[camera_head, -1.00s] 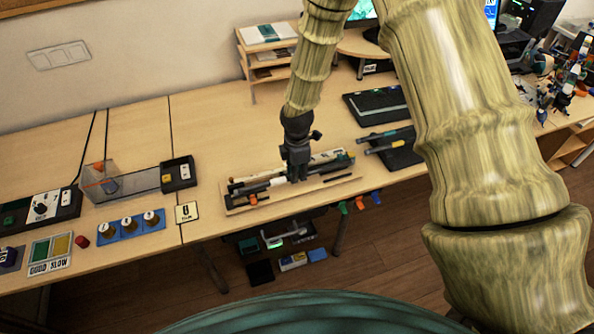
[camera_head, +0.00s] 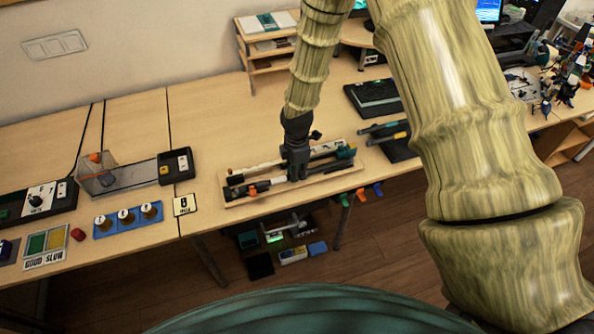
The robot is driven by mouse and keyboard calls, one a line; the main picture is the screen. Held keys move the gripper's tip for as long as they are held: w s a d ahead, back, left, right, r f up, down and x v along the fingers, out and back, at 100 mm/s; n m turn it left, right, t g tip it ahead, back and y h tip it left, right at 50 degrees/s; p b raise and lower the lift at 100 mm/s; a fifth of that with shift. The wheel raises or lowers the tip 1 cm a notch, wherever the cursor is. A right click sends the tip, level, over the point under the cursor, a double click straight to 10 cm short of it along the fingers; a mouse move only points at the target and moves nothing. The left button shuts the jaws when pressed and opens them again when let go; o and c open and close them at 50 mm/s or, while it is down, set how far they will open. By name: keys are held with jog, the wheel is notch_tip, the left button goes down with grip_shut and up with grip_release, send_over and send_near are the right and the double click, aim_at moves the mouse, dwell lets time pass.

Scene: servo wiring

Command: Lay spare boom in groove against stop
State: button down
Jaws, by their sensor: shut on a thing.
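My gripper (camera_head: 297,174) points down over the middle of a wooden board (camera_head: 232,203) on the table. It is shut on a long dark bar, which I take to be the spare boom (camera_head: 268,187). The bar runs lengthwise along the board, and its middle is hidden by the fingers. A pale bar (camera_head: 262,166) lies behind it on the board, with a teal-ended dark part (camera_head: 346,152) at the right. An orange piece (camera_head: 252,190) shows near the left end. The groove and the stop are too small to tell apart, nor can I tell whether the boom touches them.
A black tray with tools (camera_head: 398,146) stands right of the board. A small sign card (camera_head: 184,204) and a blue base with several knobs (camera_head: 128,219) lie left. A paper shelf (camera_head: 255,62) stands behind. Bins are under the table's front edge.

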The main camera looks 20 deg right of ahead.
jog(key=shift+a, duration=0.55)
dwell(0.7)
jog(key=c, duration=1.3)
grip_release()
notch_tip(320, 180, up, 12)
